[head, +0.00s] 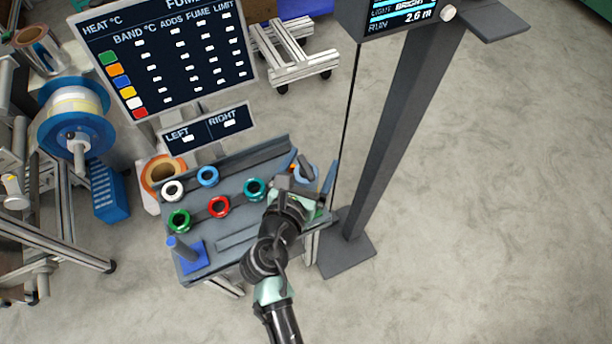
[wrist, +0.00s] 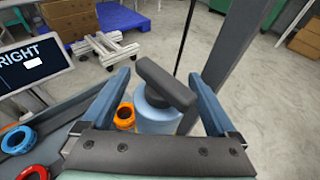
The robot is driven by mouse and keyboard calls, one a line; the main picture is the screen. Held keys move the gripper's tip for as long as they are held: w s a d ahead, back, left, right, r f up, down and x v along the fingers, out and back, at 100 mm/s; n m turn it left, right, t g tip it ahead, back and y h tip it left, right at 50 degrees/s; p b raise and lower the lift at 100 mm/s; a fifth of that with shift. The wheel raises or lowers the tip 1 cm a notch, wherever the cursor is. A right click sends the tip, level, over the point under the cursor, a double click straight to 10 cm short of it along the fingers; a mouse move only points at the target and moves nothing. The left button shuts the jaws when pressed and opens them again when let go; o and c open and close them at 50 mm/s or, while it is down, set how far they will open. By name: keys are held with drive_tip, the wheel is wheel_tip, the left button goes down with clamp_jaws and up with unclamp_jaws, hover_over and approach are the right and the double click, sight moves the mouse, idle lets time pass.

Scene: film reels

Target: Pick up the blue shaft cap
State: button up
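A light blue round body with a dark grey crossbar on top, which I take to be the blue shaft cap (wrist: 154,115), stands between my gripper's fingers in the wrist view. In the head view only a little of the cap (head: 309,172) shows, at the right end of the bench. My gripper (wrist: 160,82) is open, with one blue-grey finger on each side of the cap and gaps showing between. The gripper's palm hides the cap's lower part. In the head view my gripper (head: 311,177) and wrist partly cover it.
An orange ring (wrist: 125,116) sits close left of the cap. White (head: 173,188), blue (head: 207,177), teal (head: 255,188), green (head: 179,221) and red (head: 219,207) rings stand on the grey bench (head: 228,230). A dark post (head: 385,130) rises just right of the bench.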

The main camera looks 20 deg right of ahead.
clamp_jaws()
idle(0.3)
